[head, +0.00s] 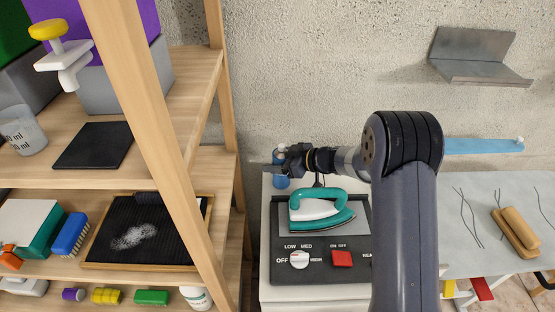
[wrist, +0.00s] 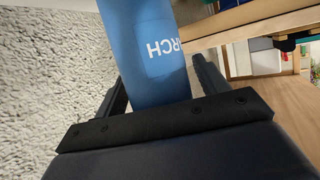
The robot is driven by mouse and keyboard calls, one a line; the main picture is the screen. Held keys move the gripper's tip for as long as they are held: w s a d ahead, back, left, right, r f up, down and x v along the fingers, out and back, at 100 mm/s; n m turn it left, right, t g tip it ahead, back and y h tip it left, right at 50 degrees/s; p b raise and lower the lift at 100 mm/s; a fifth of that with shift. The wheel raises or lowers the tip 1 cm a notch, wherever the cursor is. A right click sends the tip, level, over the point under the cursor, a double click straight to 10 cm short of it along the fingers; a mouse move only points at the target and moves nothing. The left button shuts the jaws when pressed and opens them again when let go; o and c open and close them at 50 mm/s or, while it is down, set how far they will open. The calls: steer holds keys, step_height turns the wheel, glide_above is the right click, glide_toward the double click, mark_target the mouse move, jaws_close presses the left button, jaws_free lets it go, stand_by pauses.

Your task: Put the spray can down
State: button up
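The spray can (head: 280,182) is blue and stands about upright in the head view, at the back left of the white plinth (head: 265,290).
A teal iron (head: 318,212) sits on a dark control panel (head: 300,270) with a knob and red switch, just in front of the can. A wooden shelf (head: 225,165) with loaded boards stands close on the left. An ironing board (head: 480,260) lies right.

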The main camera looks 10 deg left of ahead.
steer(key=shift+d+r, duration=0.1)
steer(key=shift+r, duration=0.1)
steer(key=v, duration=1.1)
steer(key=shift+s+d+r+b, duration=0.15)
steer(key=shift+d+r+b, duration=0.15)
steer(key=shift+b, duration=0.1)
